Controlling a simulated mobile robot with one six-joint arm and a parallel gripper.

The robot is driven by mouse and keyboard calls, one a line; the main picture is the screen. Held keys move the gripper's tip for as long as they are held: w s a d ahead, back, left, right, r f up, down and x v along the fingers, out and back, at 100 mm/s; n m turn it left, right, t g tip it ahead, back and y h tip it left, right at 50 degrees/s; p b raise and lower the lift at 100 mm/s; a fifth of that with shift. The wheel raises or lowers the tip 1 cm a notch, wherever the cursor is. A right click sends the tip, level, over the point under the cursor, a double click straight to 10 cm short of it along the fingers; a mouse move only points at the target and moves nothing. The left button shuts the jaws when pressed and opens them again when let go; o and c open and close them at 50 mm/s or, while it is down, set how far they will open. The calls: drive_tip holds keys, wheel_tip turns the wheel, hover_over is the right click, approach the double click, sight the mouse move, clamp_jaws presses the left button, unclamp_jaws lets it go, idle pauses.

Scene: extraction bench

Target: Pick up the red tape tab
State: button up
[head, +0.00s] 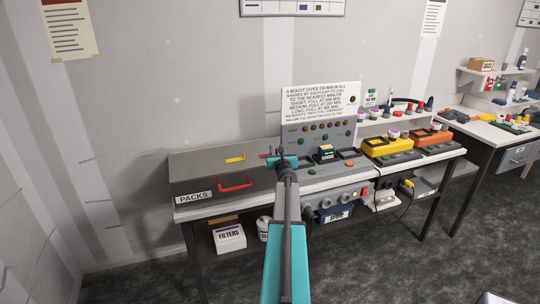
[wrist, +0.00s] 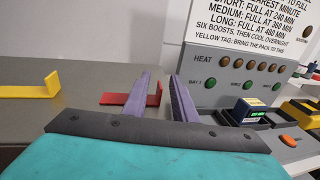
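The red tape tab (wrist: 154,93) is an L-shaped piece with an upright end, on the grey top of the packs box. In the wrist view it shows behind and between the two purple fingers of my gripper (wrist: 160,90); the left finger hides part of it. The fingers are apart, with no sign of them pressing on the tab. In the head view my gripper (head: 273,153) is over the box's right end, and a small bit of the red tab (head: 264,155) shows beside it.
A yellow tab (head: 236,158) lies left on the packs box (head: 190,165), which has a red front handle (head: 235,184). A heat panel (head: 318,139) with a sign stands just right of my gripper. Yellow (head: 390,147) and orange units stand farther right.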

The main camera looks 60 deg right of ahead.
idle(0.4)
clamp_jaws()
drive_tip(key=shift+r, duration=0.15)
drive_tip(key=shift+r, duration=1.55)
drive_tip(key=b+v, duration=0.2)
drive_tip(key=v, duration=1.4)
drive_tip(key=shift+s+r, duration=0.2)
drive_tip(key=shift+r, duration=0.2)
drive_tip(key=shift+d, duration=0.1)
